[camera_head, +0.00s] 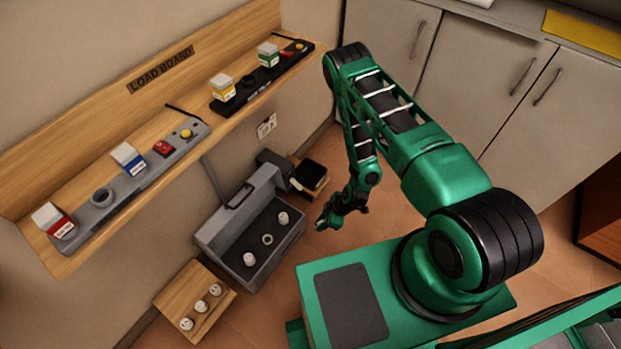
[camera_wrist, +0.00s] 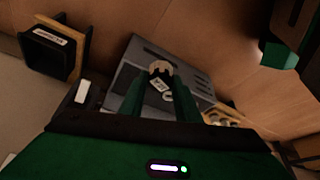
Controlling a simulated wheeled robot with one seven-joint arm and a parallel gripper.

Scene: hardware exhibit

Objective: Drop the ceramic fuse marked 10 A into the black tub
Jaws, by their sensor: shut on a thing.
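My gripper (camera_head: 329,216) hangs in the air to the right of the grey open box (camera_head: 213,236). In the wrist view my gripper (camera_wrist: 160,84) is shut on a pale ceramic fuse (camera_wrist: 161,68) with a small white label; its marking is too small to read. The head view does not show the held fuse clearly. The black tub (camera_head: 312,174) sits on a wooden base behind the gripper, by the wall. It also shows at the upper left of the wrist view (camera_wrist: 42,52), apart from the gripper, with a white label.
The wall shelf (camera_head: 150,110) carries coloured blocks. Floor is clear right of the box.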

